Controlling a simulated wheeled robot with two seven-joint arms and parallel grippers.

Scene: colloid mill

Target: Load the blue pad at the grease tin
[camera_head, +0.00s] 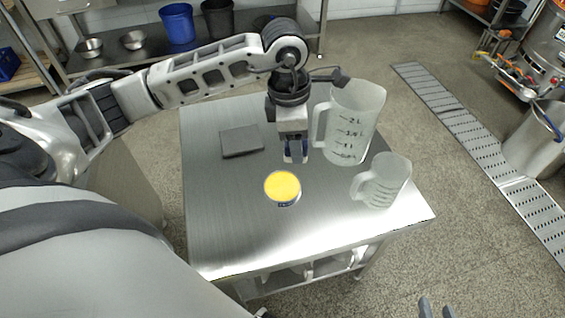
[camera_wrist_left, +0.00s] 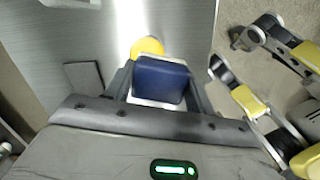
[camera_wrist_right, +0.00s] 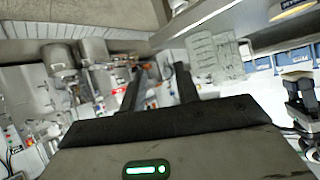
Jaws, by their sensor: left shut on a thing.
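The grease tin (camera_head: 282,187), round with a yellow top and a blue side, stands on the steel table; its yellow top also shows in the left wrist view (camera_wrist_left: 147,46), partly behind the pad. My left gripper (camera_head: 295,157) is shut on the blue pad (camera_wrist_left: 161,79), a dark blue block between its fingers. It is above the table, behind the tin in the head view, and the pad looks apart from the grease. My right gripper (camera_head: 437,308) shows only its fingertips at the bottom edge; in the right wrist view (camera_wrist_right: 158,85) its fingers are apart and empty.
A large clear measuring jug (camera_head: 350,125) stands close right of the left gripper, with a smaller jug (camera_head: 381,181) in front. A flat dark grey plate (camera_head: 241,141) lies left. The steel table (camera_head: 225,220) is clear at its front left.

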